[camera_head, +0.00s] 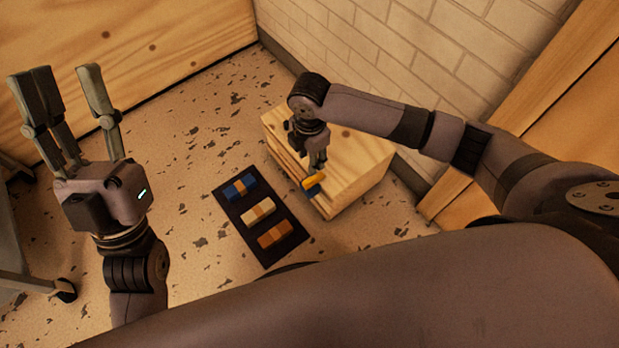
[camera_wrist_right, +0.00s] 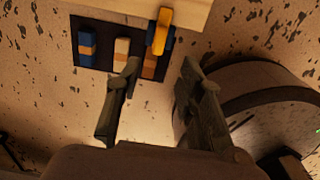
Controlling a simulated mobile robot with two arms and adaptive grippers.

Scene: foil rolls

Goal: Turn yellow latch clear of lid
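The yellow latch (camera_head: 310,183) is on the front side of the wooden box (camera_head: 362,180), near its top edge, with a blue part beside it. In the right wrist view the latch (camera_wrist_right: 160,32) lies ahead of the fingertips, at the edge of the pale wood. My right gripper (camera_head: 316,162) is just above the latch in the head view; its fingers (camera_wrist_right: 160,68) are apart with nothing between them. I cannot tell whether the latch overlaps the lid. My left gripper (camera_head: 62,72) is raised, open and empty, far from the box.
A dark mat (camera_head: 284,251) lies on the floor left of the box, with blue, cream and orange-brown banded blocks on it. A brick wall (camera_head: 450,50) stands behind the box. A wooden panel (camera_head: 110,50) is at the back left. Speckled floor around the mat is clear.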

